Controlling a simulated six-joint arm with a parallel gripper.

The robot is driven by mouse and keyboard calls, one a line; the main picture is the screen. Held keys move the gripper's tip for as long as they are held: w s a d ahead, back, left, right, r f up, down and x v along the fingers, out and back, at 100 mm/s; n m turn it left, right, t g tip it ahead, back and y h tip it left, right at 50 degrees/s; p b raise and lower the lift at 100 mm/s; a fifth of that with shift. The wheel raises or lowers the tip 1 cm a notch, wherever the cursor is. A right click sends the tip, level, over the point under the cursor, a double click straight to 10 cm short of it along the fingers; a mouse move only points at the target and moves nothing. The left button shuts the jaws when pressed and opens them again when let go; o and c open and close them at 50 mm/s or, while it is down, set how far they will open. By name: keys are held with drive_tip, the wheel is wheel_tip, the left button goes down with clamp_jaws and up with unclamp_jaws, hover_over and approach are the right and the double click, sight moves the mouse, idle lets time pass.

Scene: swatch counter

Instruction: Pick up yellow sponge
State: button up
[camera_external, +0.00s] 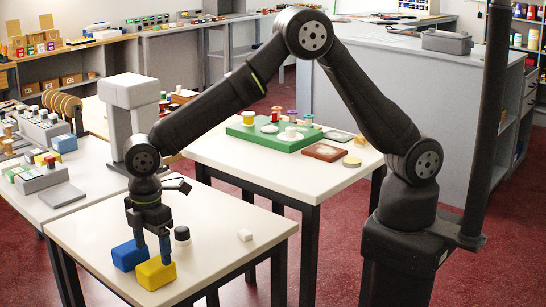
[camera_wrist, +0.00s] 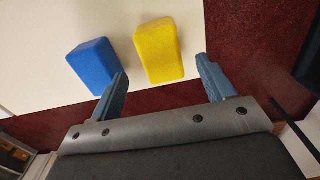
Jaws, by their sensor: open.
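The yellow sponge (camera_external: 156,273) is a block lying on the white table near its front edge. It also shows in the wrist view (camera_wrist: 159,50), ahead of and between my two fingers, closer to the left one. A blue sponge-like block (camera_external: 128,256) lies just left of it with a narrow gap, and it shows in the wrist view (camera_wrist: 94,65). My gripper (camera_external: 152,250) points down over the two blocks, its fingers blue-grey. In the wrist view my gripper (camera_wrist: 163,88) is open with nothing between its fingertips. Whether a finger touches a block is unclear.
A black round item with a white top (camera_external: 182,234) and a small white block (camera_external: 245,235) stand on the same white table (camera_external: 215,265). A table with a green board (camera_external: 275,133) stands behind; another with several items is at left.

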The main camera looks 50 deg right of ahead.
sight(155, 264)
drive_tip(key=shift+s+f, duration=0.1)
drive_tip(key=shift+f, duration=2.9)
drive_tip(key=c, duration=1)
drive_tip(key=shift+c, duration=0.2)
